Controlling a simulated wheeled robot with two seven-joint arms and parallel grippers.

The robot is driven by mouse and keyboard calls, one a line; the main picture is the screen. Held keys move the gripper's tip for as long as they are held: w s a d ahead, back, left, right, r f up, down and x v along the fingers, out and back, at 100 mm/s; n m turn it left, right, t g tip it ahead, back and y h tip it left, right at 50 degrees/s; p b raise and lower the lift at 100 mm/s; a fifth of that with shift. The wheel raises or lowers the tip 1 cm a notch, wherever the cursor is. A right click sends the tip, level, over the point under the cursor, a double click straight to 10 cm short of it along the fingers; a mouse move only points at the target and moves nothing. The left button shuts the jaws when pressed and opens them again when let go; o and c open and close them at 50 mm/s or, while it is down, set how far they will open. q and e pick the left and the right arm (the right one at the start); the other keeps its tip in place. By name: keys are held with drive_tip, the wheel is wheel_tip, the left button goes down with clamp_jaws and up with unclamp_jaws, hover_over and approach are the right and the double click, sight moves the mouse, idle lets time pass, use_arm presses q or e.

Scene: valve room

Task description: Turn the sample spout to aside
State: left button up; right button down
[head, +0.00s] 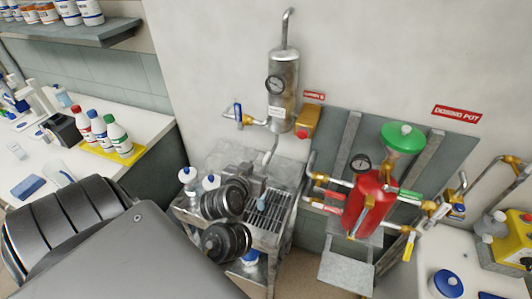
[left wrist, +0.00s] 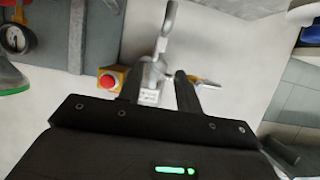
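The sample spout (head: 270,150) is a thin bent steel tube under the upright steel cylinder (head: 284,90), slanting down toward the sink. In the left wrist view the picture is turned over, and the spout (left wrist: 168,20) points upward from the cylinder's lower end. My left gripper (head: 250,178) is below and in front of the spout, partly hidden by my own wrist. In the left wrist view its two dark fingers (left wrist: 158,80) stand apart with nothing gripped between them. I cannot tell whether a finger touches the spout. My right gripper does not show.
A steel sink with a slatted grate (head: 268,212) lies under the spout. A yellow box with a red button (head: 307,120) is beside the cylinder, and a blue-handled valve (head: 239,115) is on its left. A red dosing pot (head: 370,205) with pipes stands to the right.

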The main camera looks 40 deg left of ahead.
sight(266, 158)
use_arm(q)
drive_tip(key=b+x, duration=0.5)
drive_tip(key=x, duration=0.3)
drive_tip(key=shift+w+a+f, duration=0.1)
drive_tip(key=shift+w+f, duration=0.1)
drive_tip(key=shift+f, duration=0.15)
drive_tip(key=shift+w, duration=0.35)
drive_tip(key=shift+a, duration=0.1)
clamp_jaws()
